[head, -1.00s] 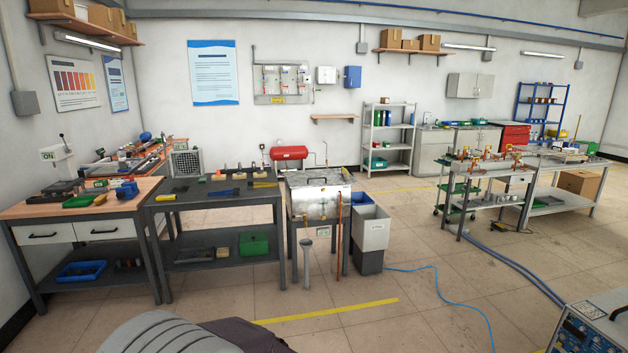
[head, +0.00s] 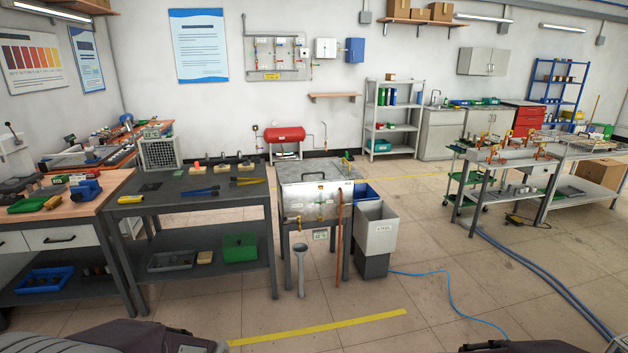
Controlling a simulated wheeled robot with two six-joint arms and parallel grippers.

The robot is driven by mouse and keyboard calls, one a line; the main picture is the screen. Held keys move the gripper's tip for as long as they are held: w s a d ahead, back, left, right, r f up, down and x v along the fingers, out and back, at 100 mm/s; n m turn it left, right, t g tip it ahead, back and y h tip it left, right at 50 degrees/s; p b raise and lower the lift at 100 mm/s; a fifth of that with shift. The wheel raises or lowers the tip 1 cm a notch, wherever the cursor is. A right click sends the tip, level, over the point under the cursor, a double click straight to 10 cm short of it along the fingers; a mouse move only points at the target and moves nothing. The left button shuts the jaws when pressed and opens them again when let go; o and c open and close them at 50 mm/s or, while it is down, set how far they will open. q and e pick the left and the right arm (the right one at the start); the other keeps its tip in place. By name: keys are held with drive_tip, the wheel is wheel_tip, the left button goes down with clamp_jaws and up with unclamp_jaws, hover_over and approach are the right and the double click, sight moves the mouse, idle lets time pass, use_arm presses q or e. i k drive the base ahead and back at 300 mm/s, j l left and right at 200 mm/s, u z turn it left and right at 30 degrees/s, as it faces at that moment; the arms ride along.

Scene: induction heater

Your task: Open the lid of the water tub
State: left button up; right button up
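The water tub (head: 313,205) is a metal box on dark legs, a little right of the middle of the head view. Its flat grey lid (head: 318,168) lies on top and looks shut, with a dark handle (head: 306,177) near the front edge. A copper pipe and a grey drain pipe hang down in front of the tub. Neither gripper shows in the head view. Only parts of my own body show along the bottom edge, well short of the tub.
A dark workbench (head: 190,196) with tools stands just left of the tub. Grey and blue bins (head: 375,232) stand close at its right. A blue hose (head: 450,285) lies on the floor at right. The floor in front, with a yellow line (head: 320,327), is clear.

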sight(311, 171)
drive_tip(key=i, duration=1.1)
drive_tip(key=i+u, duration=0.15)
drive_tip(key=i, duration=0.9)
drive_tip(key=i+l, duration=0.1)
drive_tip(key=i, duration=1)
drive_tip(key=i+l+u, duration=0.15)
drive_tip(key=i+u, duration=0.25)
drive_tip(key=i, duration=0.4)
